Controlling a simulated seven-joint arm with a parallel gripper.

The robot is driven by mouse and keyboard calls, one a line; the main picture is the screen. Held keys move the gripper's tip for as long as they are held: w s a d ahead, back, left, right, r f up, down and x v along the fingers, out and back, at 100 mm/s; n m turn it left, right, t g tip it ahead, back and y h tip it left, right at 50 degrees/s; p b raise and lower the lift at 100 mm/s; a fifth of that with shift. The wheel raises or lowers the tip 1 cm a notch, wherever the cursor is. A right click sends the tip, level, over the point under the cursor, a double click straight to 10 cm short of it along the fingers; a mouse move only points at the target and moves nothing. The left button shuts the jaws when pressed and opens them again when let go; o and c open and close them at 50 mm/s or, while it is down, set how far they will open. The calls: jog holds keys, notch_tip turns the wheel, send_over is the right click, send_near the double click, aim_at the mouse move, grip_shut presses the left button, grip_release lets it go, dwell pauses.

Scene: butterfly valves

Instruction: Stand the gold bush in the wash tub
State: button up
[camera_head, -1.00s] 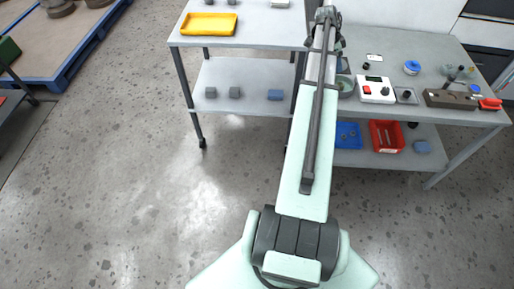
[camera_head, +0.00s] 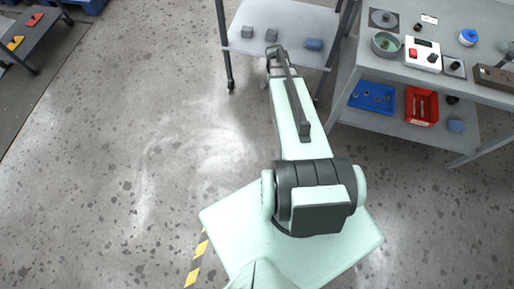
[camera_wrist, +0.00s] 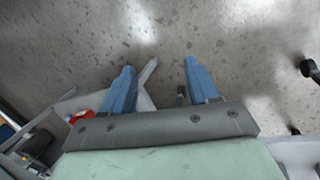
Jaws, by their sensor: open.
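A round grey tub (camera_head: 386,44) with a greenish inside stands on the right bench top; it looks like the wash tub. I cannot make out a gold bush in either current view. My gripper shows in the wrist view (camera_wrist: 158,76) with its two blue fingers spread apart and only floor and a grey bench or frame part behind them.
The right bench carries a control box (camera_head: 422,54) and a blue-topped round item (camera_head: 468,37). Below are a blue tray (camera_head: 372,97) and red bin (camera_head: 421,106).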

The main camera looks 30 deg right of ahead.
jog(key=s+a+f+n+g, duration=0.1)
jog(key=s+a+f+n, duration=0.3)
jog(key=a, duration=0.4)
jog(key=s+a+f+n+g, duration=0.1)
jog(key=s+a+f+n, duration=0.1)
jog(key=s+a+f, duration=0.5)
jog(key=s+a+n+g, duration=0.1)
jog(key=s+a+n, duration=0.5)
jog(key=s+a, duration=0.5)
jog(key=shift+s+a+f+y, duration=0.2)
jog(key=shift+s+f+y, duration=0.15)
jog(key=shift+s, duration=0.85)
